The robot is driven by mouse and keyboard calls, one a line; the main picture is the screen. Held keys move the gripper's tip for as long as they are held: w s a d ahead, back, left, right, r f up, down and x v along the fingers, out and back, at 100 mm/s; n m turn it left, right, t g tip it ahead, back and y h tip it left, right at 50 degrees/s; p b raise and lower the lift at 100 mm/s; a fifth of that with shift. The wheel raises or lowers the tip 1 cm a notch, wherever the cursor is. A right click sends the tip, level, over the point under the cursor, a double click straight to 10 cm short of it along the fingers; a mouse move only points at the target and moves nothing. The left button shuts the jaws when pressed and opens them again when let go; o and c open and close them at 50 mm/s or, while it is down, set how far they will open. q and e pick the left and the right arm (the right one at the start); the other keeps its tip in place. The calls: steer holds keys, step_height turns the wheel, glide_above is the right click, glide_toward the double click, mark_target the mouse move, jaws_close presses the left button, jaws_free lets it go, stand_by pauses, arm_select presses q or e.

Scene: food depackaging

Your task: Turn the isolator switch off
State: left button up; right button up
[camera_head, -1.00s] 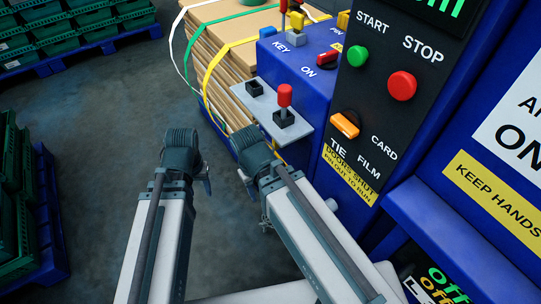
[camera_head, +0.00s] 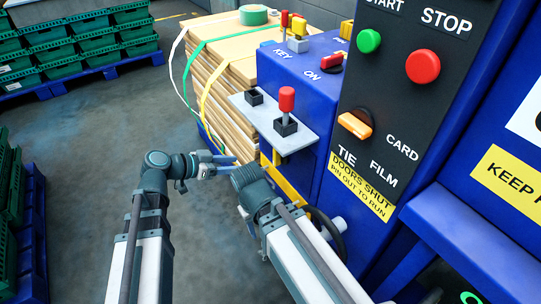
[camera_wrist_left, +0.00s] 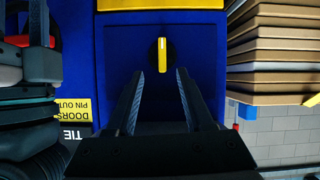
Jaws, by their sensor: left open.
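A rotary switch (camera_wrist_left: 162,55) with a yellow handle on a black round base sits on a blue panel in the left wrist view. Its handle stands vertical in that upside-down picture. I read no label on it. My left gripper (camera_wrist_left: 159,73) is open, its two fingers pointing at the switch, one on either side of its line; contact is not visible. In the head view the left gripper (camera_head: 228,160) points right, toward the machine below the grey plate. This switch is not clearly seen there. A red-and-yellow knob (camera_head: 332,62) is on the machine's top near "ON". My right arm's end (camera_head: 252,188) is close by; its fingers are unclear.
A grey plate (camera_head: 254,119) with a red-topped lever (camera_head: 287,98) juts out above the left gripper. A strapped cardboard stack (camera_head: 222,78) stands behind. The black panel (camera_head: 390,120) carries green, red and orange controls. Green crates (camera_head: 80,40) stand at back left; open floor lies between.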

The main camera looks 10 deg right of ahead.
mark_target(274, 155)
arm_select(q)
steer(key=shift+m+h, duration=0.4)
steer(key=b+x, duration=0.1)
steer(key=x, duration=0.3)
steer(key=r+b+x, duration=0.1)
steer(key=b+x, duration=0.1)
steer(key=x, duration=0.2)
steer(key=b+x, duration=0.2)
steer(key=x, duration=0.2)
steer(key=shift+w+d+r, duration=0.15)
steer(key=shift+w+d, duration=0.25)
steer(key=shift+w, duration=0.1)
steer(key=shift+w+d, duration=0.25)
steer(key=shift+d, duration=0.35)
jaws_close()
